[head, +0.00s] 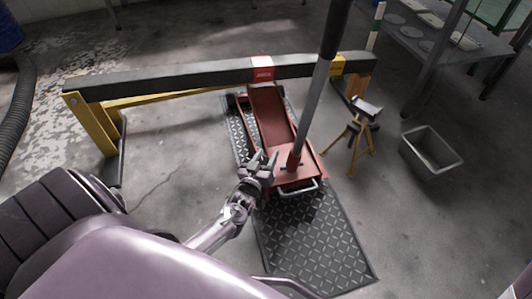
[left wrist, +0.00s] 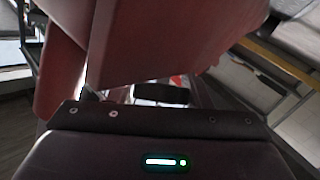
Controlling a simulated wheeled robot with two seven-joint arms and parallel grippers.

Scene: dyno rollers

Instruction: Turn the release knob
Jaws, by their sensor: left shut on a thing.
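The red floor jack (head: 284,160) sits on a black tread-plate mat (head: 318,245), with its long handle (head: 317,95) standing up and leaning slightly right. My left gripper (head: 264,162) is at the near left corner of the jack, beside the foot of the handle. It is shut on a small part there, which I take to be the release knob; the fingers hide it in the head view. In the left wrist view, red jack body (left wrist: 175,40) fills the upper part, close to the gripper, and the knob cannot be made out clearly. My right gripper is not in view.
A dark beam (head: 190,78) on yellow legs spans behind the jack. A yellow stand (head: 355,140) and a grey open bin (head: 431,150) are to the right. A metal table (head: 425,40) is at the back right.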

